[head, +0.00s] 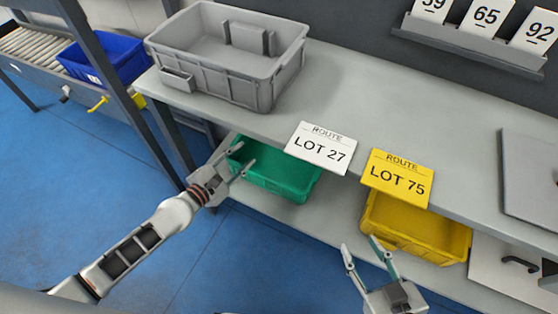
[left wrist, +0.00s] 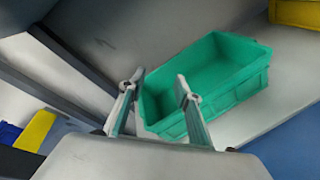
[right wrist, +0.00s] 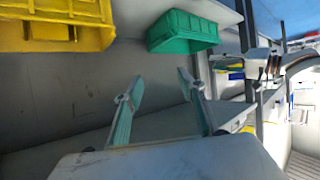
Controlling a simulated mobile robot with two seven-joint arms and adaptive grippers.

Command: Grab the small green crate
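The small green crate (head: 277,175) sits on the lower shelf under the bench, partly hidden by the bench edge and the LOT 27 card. It also shows in the left wrist view (left wrist: 225,67), empty, and in the right wrist view (right wrist: 182,32). My left gripper (head: 249,160) is open and empty at the crate's left end. In the left wrist view my left gripper's fingers (left wrist: 158,80) appear in front of the crate's near end, and contact cannot be told. My right gripper (head: 359,246) is open and empty in front of the yellow crate.
A yellow crate (head: 415,225) sits on the lower shelf to the right. A white LOT 27 card (head: 321,147) and a yellow LOT 75 card (head: 397,179) hang at the bench edge. A grey crate (head: 228,55) stands on the bench top (head: 370,100). A post (head: 120,90) stands left.

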